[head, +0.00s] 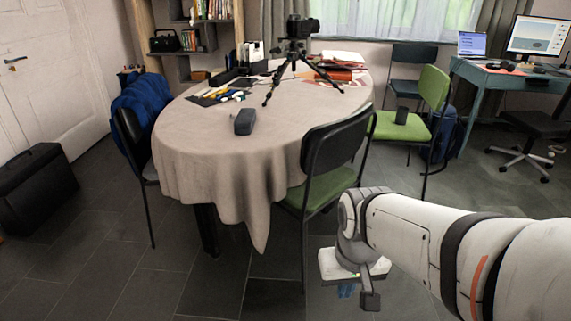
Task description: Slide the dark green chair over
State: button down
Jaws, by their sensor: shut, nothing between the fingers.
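A chair with a dark backrest and a green seat (325,187) stands at the front right of the round table, its backrest facing me. A second chair, dark green-teal (413,55), stands behind the table by the window wall, partly hidden by a bright green chair. I cannot tell for sure which one is the dark green chair. My gripper (347,291) is low, to the right of the front chair's legs and apart from its backrest. It is shut and empty, pointing down toward the floor, its fingers small and partly hidden.
The round table (210,150) has a draped cloth and holds a tripod camera (295,50). A bright green chair (425,105) stands right of it, a jacket-draped chair (140,115) left. A black case (38,188) is far left. Floor at front left is clear.

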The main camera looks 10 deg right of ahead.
aim_at(326, 148)
jog(key=u, duration=0.05)
jog(key=i, duration=1.5)
jog(key=u, duration=0.1)
